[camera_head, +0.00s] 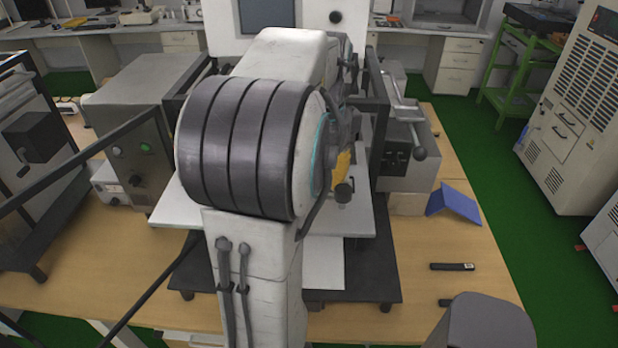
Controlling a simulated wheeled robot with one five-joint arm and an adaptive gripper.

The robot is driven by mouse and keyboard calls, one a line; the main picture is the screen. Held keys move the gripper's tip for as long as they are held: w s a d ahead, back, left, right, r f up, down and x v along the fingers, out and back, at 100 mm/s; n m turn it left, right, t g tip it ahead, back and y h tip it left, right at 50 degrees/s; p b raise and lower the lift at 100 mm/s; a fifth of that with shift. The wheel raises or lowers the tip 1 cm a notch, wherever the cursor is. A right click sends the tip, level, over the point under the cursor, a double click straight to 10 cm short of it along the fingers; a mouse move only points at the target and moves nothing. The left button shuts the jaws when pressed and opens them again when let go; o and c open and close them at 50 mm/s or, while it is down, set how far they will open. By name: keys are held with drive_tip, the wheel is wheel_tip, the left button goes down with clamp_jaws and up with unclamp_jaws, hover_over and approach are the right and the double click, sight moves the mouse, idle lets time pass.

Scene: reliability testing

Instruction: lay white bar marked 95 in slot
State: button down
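I cannot make out a white bar marked 95 or its slot in the head view. A dark bar (452,266) with a small light mark at its right end lies flat on the wooden table at the right. My own arm, with its large dark ribbed joint, fills the middle of the view. It hides much of the machine (366,218) behind it, which has a pale plate and a dark frame. My gripper does not show, so its state and anything in it are hidden.
A blue angled piece (454,204) stands on the wooden table (470,240) at the right. A grey box with a green button (130,125) stands at the left. A grey device with a lever (405,150) stands right of the machine.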

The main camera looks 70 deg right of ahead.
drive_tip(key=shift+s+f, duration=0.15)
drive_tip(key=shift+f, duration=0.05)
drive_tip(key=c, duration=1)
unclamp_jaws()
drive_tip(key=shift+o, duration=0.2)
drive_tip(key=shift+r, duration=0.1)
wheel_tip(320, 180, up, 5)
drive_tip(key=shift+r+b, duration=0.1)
drive_tip(key=shift+b, duration=0.25)
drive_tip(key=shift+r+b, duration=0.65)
drive_tip(key=shift+b, duration=0.05)
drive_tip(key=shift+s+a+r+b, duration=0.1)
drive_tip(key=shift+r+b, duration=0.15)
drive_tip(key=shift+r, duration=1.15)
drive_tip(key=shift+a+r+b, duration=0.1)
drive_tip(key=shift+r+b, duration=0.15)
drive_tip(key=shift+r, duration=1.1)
